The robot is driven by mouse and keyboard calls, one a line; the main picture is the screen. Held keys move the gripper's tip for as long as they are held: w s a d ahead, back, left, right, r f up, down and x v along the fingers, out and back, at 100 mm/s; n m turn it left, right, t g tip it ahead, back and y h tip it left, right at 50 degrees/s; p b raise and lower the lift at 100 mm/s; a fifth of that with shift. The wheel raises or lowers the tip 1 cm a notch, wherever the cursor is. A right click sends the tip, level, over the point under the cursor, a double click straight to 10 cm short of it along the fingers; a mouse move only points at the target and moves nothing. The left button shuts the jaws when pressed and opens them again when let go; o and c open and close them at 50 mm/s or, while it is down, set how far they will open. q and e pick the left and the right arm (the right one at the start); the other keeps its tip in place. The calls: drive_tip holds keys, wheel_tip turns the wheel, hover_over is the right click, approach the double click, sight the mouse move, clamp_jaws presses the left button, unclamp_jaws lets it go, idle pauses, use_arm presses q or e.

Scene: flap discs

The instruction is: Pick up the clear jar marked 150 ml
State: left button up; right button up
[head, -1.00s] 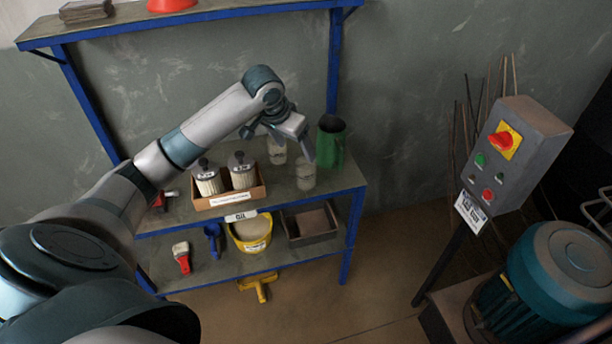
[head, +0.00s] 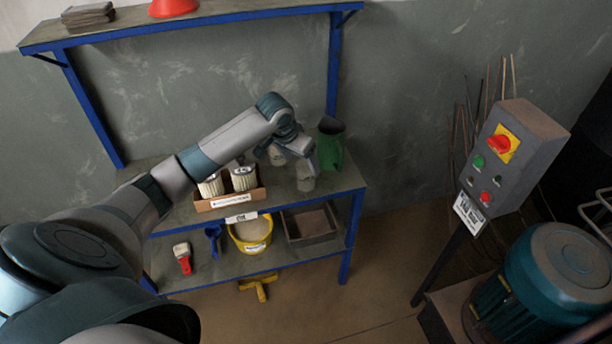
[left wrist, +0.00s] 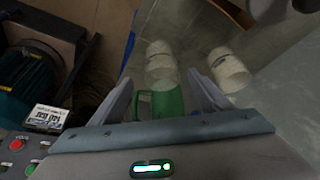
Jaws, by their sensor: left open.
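Two clear jars stand on the upper deck of the shelf unit. The front jar (head: 305,180) is just below my left gripper (head: 306,160) in the head view; the back jar (head: 277,156) is partly hidden by my wrist. In the left wrist view, the front jar (left wrist: 160,64) lies beyond the open fingers, roughly in line with the gap, and the back jar (left wrist: 229,72) is right of the right finger. Both carry pale labels with dark marks, too small to read, so I cannot tell which says 150 ml. My left gripper is open and empty. My right gripper is not in view.
A green jug (head: 330,146) stands close right of the gripper. A cardboard box (head: 230,199) with ribbed filters is to the left. The lower deck holds a yellow bucket (head: 251,234) and a dark tray (head: 311,225). A control box (head: 508,155) stands far right.

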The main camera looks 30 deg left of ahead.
sight(307, 175)
use_arm(q)
drive_tip(key=x, duration=0.3)
drive_tip(key=shift+w+f, duration=0.2)
drive_tip(key=shift+f, duration=0.15)
drive_tip(key=shift+w+f+p, duration=0.15)
drive_tip(key=shift+f+p, duration=0.15)
drive_tip(key=shift+f, duration=0.05)
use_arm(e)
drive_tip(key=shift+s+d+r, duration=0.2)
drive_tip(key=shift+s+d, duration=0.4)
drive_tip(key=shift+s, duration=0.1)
use_arm(q)
drive_tip(key=shift+w+f, duration=0.15)
drive_tip(key=shift+f, duration=0.25)
drive_tip(key=shift+p+x, duration=0.75)
drive_tip(key=shift+x, duration=1.4)
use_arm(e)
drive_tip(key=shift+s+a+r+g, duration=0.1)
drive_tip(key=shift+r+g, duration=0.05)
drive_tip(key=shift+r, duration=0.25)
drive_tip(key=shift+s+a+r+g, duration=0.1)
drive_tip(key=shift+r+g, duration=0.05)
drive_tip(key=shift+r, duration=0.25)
use_arm(q)
drive_tip(key=shift+a, duration=0.1)
drive_tip(key=c, duration=1.1)
